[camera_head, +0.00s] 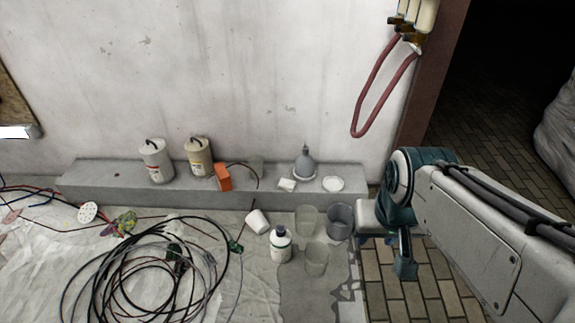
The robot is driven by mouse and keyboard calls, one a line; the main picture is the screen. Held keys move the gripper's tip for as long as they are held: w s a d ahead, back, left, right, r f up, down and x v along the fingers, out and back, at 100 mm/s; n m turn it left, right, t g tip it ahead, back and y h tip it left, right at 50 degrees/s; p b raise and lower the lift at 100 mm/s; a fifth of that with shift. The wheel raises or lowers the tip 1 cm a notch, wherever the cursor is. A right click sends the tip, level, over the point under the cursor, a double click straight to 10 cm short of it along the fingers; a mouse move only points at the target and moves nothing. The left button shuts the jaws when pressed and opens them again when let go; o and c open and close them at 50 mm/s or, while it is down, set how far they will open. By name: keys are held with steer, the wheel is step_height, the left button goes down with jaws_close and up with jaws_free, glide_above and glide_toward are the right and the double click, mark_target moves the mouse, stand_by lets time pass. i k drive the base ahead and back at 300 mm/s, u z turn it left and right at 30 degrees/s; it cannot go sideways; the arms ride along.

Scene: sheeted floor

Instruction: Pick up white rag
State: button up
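A small white, flat, squarish piece (287,184) lies on the grey ledge by the wall, and it looks like the white rag. It is too small to be sure that it is cloth. My gripper (388,252) is at the right, in front of the ledge's right end and above the brick floor. It is well to the right of the white piece and apart from it. The fingers are partly hidden by my arm, and I cannot tell how far apart they are.
On the ledge (110,183) stand two canisters (157,161), an orange box (223,177), a grey funnel-shaped thing (305,165) and a white disc (333,184).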

mark_target(289, 186)
steer(key=u, duration=1.25)
steer(key=k, duration=1.2)
steer(key=u, duration=0.8)
steer(key=i, duration=2.3)
steer(key=z, duration=0.65)
steer(key=i, duration=1.8)
steer(key=z, duration=0.75)
